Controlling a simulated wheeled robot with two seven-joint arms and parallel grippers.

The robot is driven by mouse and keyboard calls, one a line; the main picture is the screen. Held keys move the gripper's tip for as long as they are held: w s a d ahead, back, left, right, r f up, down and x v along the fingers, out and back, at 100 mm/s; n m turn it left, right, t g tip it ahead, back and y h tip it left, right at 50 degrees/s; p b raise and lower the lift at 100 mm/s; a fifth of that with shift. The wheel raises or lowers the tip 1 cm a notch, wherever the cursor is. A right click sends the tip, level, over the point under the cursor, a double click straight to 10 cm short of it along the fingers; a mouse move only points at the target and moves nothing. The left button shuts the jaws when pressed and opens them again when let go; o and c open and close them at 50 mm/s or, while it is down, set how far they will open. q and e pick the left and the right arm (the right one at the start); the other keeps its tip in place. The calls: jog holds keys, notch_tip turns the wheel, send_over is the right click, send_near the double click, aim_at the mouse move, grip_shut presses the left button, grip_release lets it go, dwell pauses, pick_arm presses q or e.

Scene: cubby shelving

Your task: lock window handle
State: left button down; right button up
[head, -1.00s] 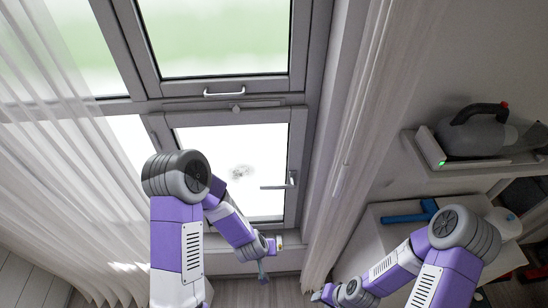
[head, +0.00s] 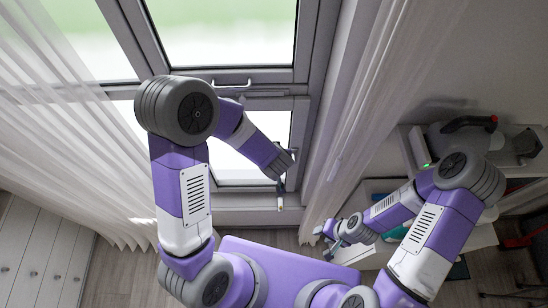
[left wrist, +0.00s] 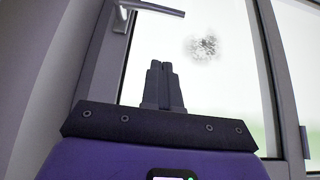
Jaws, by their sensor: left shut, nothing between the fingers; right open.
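The grey window handle (head: 293,152) is on the right side of the lower window's frame, mostly hidden behind my left forearm in the head view. In the left wrist view the handle (left wrist: 152,8) shows at the top, its lever lying nearly level across the frame edge and the glass. My left gripper (left wrist: 162,66) is shut and empty, its fingertips below the handle in that picture and apart from it. In the head view the left gripper (head: 280,192) is small, just below the handle area. My right gripper (head: 328,242) is open and empty, low and right of the window.
A dark smudge (left wrist: 203,46) marks the glass. A white pull bar (head: 231,85) sits on the frame above the lower window. Sheer curtains (head: 70,120) hang at left, another curtain (head: 350,110) at right. A shelf with a grey appliance (head: 455,140) stands at far right.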

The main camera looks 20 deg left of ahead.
pick_arm(q)
jog(key=b+x, duration=0.1)
jog(key=x, duration=0.8)
jog(key=shift+a+f, duration=0.15)
jog(key=shift+f, duration=0.1)
notch_tip(320, 180, down, 3)
jog(key=shift+r+b, duration=0.15)
jog(key=shift+b, duration=0.25)
jog(key=shift+s+f, duration=0.1)
jog(key=shift+f, duration=0.7)
